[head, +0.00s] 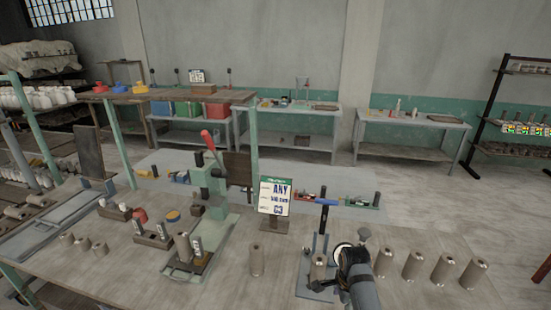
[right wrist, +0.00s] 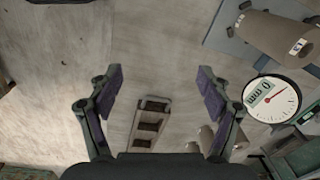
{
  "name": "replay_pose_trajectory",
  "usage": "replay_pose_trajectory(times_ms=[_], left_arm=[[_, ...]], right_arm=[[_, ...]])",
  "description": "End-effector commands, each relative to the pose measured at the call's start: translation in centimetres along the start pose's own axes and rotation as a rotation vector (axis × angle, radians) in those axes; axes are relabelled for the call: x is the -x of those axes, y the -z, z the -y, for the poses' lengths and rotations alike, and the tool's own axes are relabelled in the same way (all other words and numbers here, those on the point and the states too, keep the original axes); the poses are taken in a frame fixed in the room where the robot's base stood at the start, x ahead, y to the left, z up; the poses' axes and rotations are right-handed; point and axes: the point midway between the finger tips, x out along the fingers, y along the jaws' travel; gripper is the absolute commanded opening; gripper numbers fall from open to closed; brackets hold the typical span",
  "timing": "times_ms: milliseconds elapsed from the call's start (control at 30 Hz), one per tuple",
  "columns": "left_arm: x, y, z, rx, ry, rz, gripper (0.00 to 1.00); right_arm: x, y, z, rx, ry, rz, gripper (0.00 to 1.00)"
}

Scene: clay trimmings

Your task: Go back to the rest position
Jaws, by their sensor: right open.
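My right gripper (right wrist: 160,78) is open in the right wrist view, its two dark purple-padded fingers spread apart with nothing between them. Bare tabletop shows between the fingertips, and a slotted wooden block (right wrist: 150,124) lies below, near the palm. In the head view part of my right arm (head: 362,286) comes up from the bottom edge, beside the gauge stand; its fingers cannot be made out there. My left gripper does not show in the head view.
A dial gauge (right wrist: 271,99) and a clay cylinder (right wrist: 272,36) sit close right of my right gripper. Several clay cylinders (head: 412,265) stand along the table's right side. A green lever press (head: 214,185) and a sign (head: 275,196) stand mid-table.

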Motion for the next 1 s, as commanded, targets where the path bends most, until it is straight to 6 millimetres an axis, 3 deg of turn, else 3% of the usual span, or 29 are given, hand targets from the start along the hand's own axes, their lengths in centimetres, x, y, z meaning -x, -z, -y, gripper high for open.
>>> replay_pose_trajectory(times_ms=[267,400,600,933,1000], left_arm=[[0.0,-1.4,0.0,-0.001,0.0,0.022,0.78],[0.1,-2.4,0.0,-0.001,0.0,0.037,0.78],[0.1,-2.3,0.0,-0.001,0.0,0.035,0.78],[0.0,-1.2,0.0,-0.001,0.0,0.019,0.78],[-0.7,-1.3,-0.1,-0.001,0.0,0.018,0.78]], right_arm=[[-1.2,2.8,-7.4,0.48,0.065,-0.056,0.78],[-0.5,3.7,-11.3,0.767,0.093,-0.102,0.78],[1.5,4.2,-16.0,1.137,0.117,-0.168,0.78],[5.7,3.7,-21.2,1.617,0.136,-0.259,0.78],[3.1,3.9,-20.8,1.614,0.128,-0.251,0.78]])
